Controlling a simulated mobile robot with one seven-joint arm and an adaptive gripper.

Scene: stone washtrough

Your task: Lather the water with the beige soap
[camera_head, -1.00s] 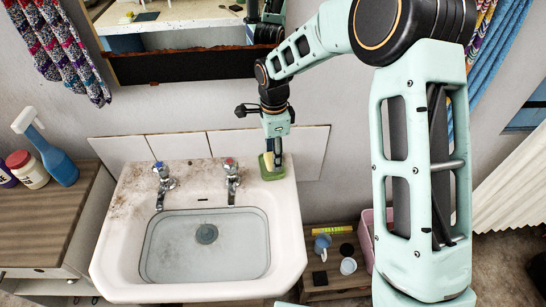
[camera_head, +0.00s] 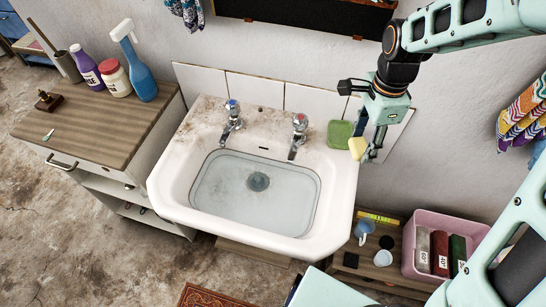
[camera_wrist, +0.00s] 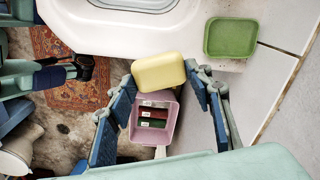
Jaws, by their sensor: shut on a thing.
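My gripper (camera_head: 372,150) is shut on a pale yellow-beige soap bar (camera_head: 357,147), held in the air just right of the sink's back right corner. In the wrist view the soap (camera_wrist: 158,73) sits between the two blue-padded fingertips. The white, stained sink (camera_head: 335,205) holds clear-looking water (camera_head: 225,200), through which the drain shows. The green soap dish (camera_head: 340,133) rests empty on the sink's back right corner, left of the soap. It also shows empty in the wrist view (camera_wrist: 231,38).
Two taps (camera_head: 233,115) stand at the sink's back edge. A wooden cabinet (camera_head: 100,125) with bottles is at the left. A pink crate (camera_head: 410,245) and a low shelf with a blue mug (camera_head: 364,228) are below right. The space above the basin is clear.

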